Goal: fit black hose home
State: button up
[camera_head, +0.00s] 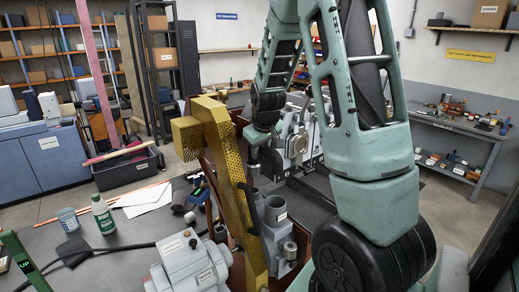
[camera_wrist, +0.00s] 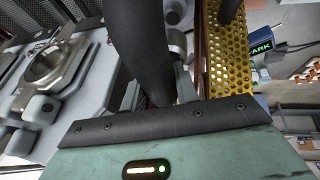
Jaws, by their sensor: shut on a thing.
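The black hose (camera_wrist: 148,45) is a thick dark cylinder running up through the middle of the wrist view. My gripper (camera_wrist: 158,88) is shut on it, with one finger on each side. A grey metal pipe stub (camera_wrist: 177,42) shows just right of the hose in the wrist view. I cannot tell whether the hose touches it. The hose's far end is out of view.
The yellow perforated guard (camera_head: 220,150) stands close beside my gripper; it also shows in the wrist view (camera_wrist: 226,65). Grey upright cylinders (camera_head: 275,212) stand below.

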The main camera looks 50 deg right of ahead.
aim_at(260, 171)
jog(key=shift+f+b, duration=2.5)
jog(key=shift+f, duration=0.4)
jog(key=shift+s+f+b, duration=0.1)
jog(key=shift+f+b, duration=2.05)
jog(key=o, duration=1.2)
jog(key=b+v, duration=0.3)
jog(key=v, duration=1.4)
jog(key=shift+s+a+r, duration=0.1)
jog(key=shift+r, duration=0.1)
